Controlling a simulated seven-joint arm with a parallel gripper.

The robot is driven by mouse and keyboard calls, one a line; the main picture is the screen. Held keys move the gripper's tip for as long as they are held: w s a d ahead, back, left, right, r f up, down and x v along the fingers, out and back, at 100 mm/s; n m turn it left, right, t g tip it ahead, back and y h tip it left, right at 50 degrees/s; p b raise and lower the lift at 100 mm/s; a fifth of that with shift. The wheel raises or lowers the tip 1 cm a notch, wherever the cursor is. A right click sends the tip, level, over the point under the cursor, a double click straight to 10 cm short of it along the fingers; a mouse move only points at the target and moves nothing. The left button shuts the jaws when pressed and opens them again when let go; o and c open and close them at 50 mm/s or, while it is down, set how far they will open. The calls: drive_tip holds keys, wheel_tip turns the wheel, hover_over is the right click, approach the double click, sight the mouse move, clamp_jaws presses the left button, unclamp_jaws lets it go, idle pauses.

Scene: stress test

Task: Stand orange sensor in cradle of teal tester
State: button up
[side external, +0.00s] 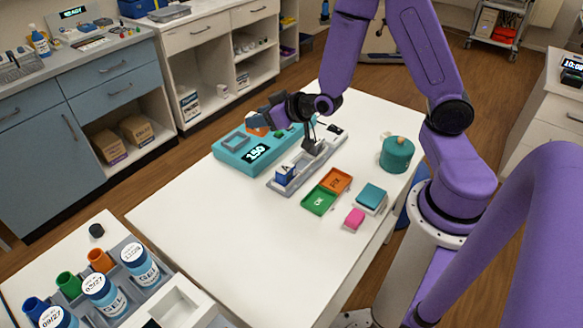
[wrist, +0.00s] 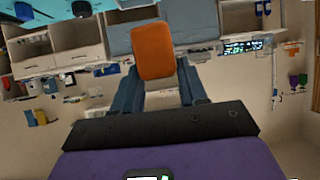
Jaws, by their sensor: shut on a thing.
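My gripper (side external: 266,117) is shut on the orange sensor (wrist: 153,50). In the wrist view the sensor stands out as an orange rounded block between the two blue-grey fingers. In the side view only a small orange part of it (side external: 257,131) shows, at the fingers above the back of the teal tester (side external: 232,165). The gripper points level, to the left. The tester lies on the white table and its front display reads 150. A grey recess (side external: 236,140) shows on its top left. I cannot tell whether the sensor touches the tester.
A grey tray (side external: 318,158) with a blue block marked A (side external: 284,175) lies right of the tester. Green (side external: 319,201) and orange (side external: 336,180) trays, a teal pot (side external: 397,155), a teal block (side external: 371,194) and a pink block (side external: 354,218) lie farther right. The table's front left is clear.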

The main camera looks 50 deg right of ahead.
drive_tip(key=shift+s+d+f+m+h, duration=0.15)
drive_tip(key=shift+s+d+m+h, duration=0.1)
drive_tip(key=shift+s+m+h, duration=0.3)
drive_tip(key=shift+w, duration=0.2)
idle(1.1)
drive_tip(key=shift+w+a+r+n+g+y, duration=1.5)
drive_tip(key=shift+w+a+n+y, duration=1.05)
drive_tip(key=shift+w, duration=1.65)
drive_tip(key=shift+w+a+r+n+g+y, duration=1)
drive_tip(key=shift+w+a+r+n+y, duration=1.4)
drive_tip(key=shift+w, duration=1.75)
drive_tip(key=shift+s+d+f+n+g+y, duration=0.4)
drive_tip(key=shift+d+f+n+g, duration=0.8)
drive_tip(key=shift+d+f, duration=1.3)
drive_tip(key=shift+s+d+f+n+g+y, duration=0.45)
drive_tip(key=shift+d+f+n+g, duration=1.05)
drive_tip(key=shift+f, duration=1.65)
drive_tip(key=shift+s+d+f+n+g+y, duration=0.25)
drive_tip(key=shift+s+d+f+n+g, duration=0.45)
drive_tip(key=shift+d+f, duration=1.95)
drive_tip(key=shift+w+a+f, duration=0.15)
drive_tip(key=shift+a+f, duration=0.05)
drive_tip(key=shift+f, duration=0.3)
